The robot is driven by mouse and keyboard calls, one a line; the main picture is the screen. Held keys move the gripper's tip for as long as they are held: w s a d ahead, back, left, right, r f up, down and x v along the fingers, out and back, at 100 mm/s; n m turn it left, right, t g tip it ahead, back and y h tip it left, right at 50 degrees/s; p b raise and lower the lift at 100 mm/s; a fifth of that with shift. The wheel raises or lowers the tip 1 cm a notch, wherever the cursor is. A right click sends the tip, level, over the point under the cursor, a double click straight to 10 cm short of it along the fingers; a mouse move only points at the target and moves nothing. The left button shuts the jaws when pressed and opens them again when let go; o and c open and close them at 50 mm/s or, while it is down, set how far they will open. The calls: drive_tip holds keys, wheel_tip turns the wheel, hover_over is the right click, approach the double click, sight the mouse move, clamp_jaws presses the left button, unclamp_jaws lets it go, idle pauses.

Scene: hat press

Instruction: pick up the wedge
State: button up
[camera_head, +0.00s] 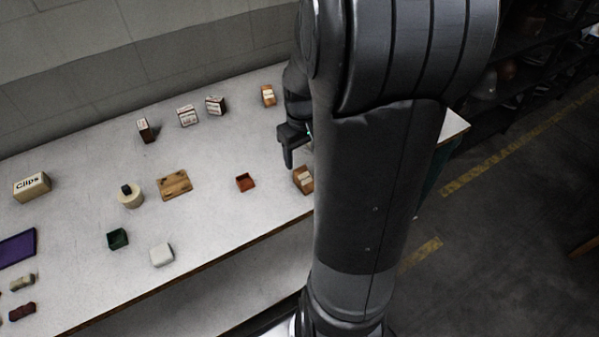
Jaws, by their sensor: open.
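I cannot tell which thing is the wedge; no plain wedge shape stands out, and my arm hides part of the table. My gripper (297,147) is at the right part of the white table (215,225), beside my large dark arm. It is open, and I see nothing held in it. A small brown box with a pale label (303,179) is just below it in the picture, partly hidden by my arm. A small red-brown open box (245,182) is to the lower left of the gripper.
Several small boxes, one of them an orange-brown box (268,95), stand along the back. A wooden board (174,185), a cream roll (130,198), a green tray (117,239), a white block (161,255) and a Clips box (32,186) are further left. The wall rises behind.

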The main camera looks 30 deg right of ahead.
sight(302, 171)
wheel_tip(302, 171, down, 9)
drive_tip(key=shift+w+r, duration=0.15)
drive_tip(key=shift+r, duration=0.05)
idle(0.3)
drive_tip(key=c, duration=1.1)
